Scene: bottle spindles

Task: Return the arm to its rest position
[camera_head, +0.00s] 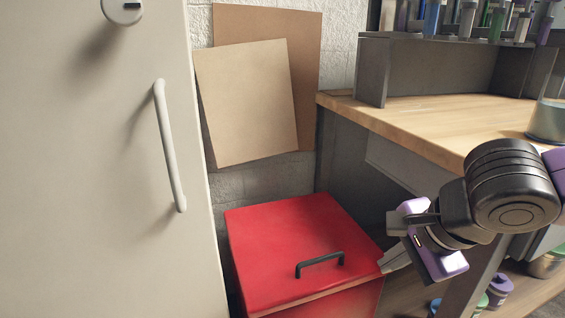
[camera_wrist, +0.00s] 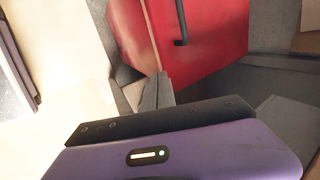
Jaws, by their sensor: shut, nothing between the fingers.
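My gripper (camera_head: 390,250) is at the lower right of the head view, at the end of my black and purple arm. Its grey fingers point left, toward the right edge of a red box (camera_head: 285,245) with a black handle on its lid. It is shut and holds nothing. I cannot tell whether a finger touches the box. In the wrist view, the purple gripper body fills the bottom, and the red box (camera_wrist: 205,35) is above the grey fingers (camera_wrist: 150,92).
A pale cabinet (camera_head: 90,160) with a long handle stands at the left. A wooden workbench (camera_head: 430,115) with a bottle rack (camera_head: 440,65) is at the right. A glass vessel (camera_head: 548,118) stands on it. Brown boards (camera_head: 250,105) lean on the wall. Jars (camera_head: 498,288) sit below the bench.

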